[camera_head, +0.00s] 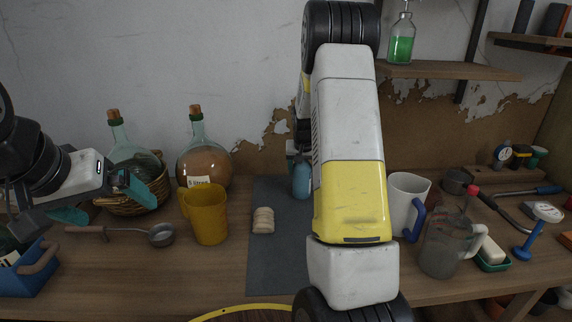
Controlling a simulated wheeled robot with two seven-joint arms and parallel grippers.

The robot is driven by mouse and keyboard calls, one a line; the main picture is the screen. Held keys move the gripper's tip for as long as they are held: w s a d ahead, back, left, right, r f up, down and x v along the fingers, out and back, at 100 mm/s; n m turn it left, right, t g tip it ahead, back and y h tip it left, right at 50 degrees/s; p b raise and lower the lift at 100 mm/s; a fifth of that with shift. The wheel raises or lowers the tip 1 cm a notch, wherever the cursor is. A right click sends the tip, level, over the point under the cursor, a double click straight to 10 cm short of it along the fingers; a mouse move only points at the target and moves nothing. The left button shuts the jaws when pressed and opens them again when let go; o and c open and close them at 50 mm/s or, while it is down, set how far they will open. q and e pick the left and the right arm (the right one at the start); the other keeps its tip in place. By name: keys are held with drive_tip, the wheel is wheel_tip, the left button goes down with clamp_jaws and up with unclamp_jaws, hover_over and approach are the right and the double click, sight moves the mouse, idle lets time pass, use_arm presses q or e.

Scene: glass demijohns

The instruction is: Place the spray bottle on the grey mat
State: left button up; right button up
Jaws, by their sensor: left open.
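The grey mat (268,275) lies on the bench, running from the wall towards the front edge. A small blue bottle (302,181), which looks like the spray bottle, is upright at the mat's far part; its top is hidden by my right gripper, and I cannot tell if its base touches the mat. My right gripper (297,150) is at the bottle's top, mostly hidden behind my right arm, so its fingers cannot be made out. My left gripper (100,203) is open and empty at the left, above the bench, its teal fingers apart.
A beige stacked object (263,220) lies on the mat. Left are a yellow mug (207,214), a ladle (160,235), demijohns (203,160) and a blue caddy (28,275). Right are a white mug (405,198) and a clear jug (443,250). A green-liquid bottle (401,48) stands on a shelf.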

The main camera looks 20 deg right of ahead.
drive_tip(key=shift+o, duration=1.3)
drive_tip(key=shift+r, duration=0.15)
drive_tip(key=v, duration=1.2)
drive_tip(key=s+a+r+n+t+y, duration=0.1)
drive_tip(key=s+a+r, duration=0.3)
drive_tip(key=s, duration=0.2)
drive_tip(key=s+a+r+n+y, duration=0.1)
drive_tip(key=s+a+r, duration=0.4)
drive_tip(key=s, duration=0.2)
drive_tip(key=s+a+n+y, duration=0.1)
drive_tip(key=s+a, duration=0.3)
drive_tip(key=s, duration=0.4)
drive_tip(key=s+a+n, duration=0.1)
drive_tip(key=s+a, duration=0.2)
drive_tip(key=s, duration=0.6)
drive_tip(key=shift+a+r+t+y, duration=0.3)
drive_tip(key=shift+a+y, duration=0.1)
